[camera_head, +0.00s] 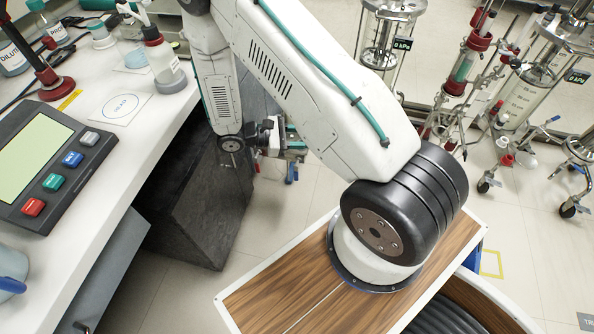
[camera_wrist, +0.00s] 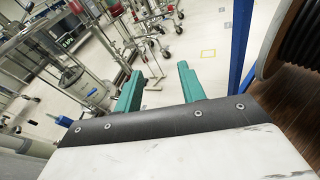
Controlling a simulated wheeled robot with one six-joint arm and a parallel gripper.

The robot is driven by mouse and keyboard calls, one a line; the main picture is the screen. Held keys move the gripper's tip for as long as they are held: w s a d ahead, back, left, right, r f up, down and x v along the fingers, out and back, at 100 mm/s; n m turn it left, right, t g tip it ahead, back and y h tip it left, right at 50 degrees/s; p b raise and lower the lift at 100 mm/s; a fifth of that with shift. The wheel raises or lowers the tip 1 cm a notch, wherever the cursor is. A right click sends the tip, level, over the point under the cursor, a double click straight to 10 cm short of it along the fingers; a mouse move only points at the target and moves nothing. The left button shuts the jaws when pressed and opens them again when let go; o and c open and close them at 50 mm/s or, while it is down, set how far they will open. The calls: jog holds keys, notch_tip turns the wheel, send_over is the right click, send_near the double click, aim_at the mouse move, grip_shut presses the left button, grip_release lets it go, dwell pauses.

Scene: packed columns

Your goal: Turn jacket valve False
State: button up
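My gripper (camera_wrist: 160,84) shows in the wrist view as two teal fingers spread apart, with only floor visible between them. In the head view my gripper (camera_head: 291,165) hangs low beside the bench, partly hidden by my own arm. Glass columns on wheeled stands are at the back right of the head view: a jacketed one with red collars (camera_head: 467,62), a wide one (camera_head: 522,100) and one behind my arm (camera_head: 385,35). Small coloured fittings sit on them. I cannot tell which is the jacket valve. My gripper touches none of them. A column (camera_wrist: 95,90) also shows in the wrist view.
A white bench (camera_head: 135,135) at left holds a keypad device (camera_head: 45,165), bottles and a red-based stand (camera_head: 56,88). A dark block (camera_head: 195,205) stands under its edge. Stand legs with casters (camera_head: 568,210) reach over the floor. Open tiled floor lies before the columns.

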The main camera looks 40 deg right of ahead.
jog(key=d+f+n+t+h, duration=0.2)
jog(key=f+n+t, duration=0.25)
jog(key=f, duration=0.55)
jog(key=d+f+n+t+h, duration=0.15)
jog(key=f+n+t, duration=0.3)
jog(key=f, duration=0.65)
jog(key=n+t+y, duration=0.3)
jog(key=n+t, duration=0.4)
jog(key=t, duration=0.3)
send_near(296, 175)
jog(key=x, duration=0.5)
jog(key=shift+s+f, duration=0.1)
jog(key=x, duration=0.6)
jog(key=shift+w+d, duration=0.25)
jog(key=shift+w, duration=0.05)
jog(key=shift+w+d, duration=0.3)
jog(key=shift+d, duration=0.05)
jog(key=shift+c, duration=0.3)
grip_shut()
jog(key=shift+a, duration=0.1)
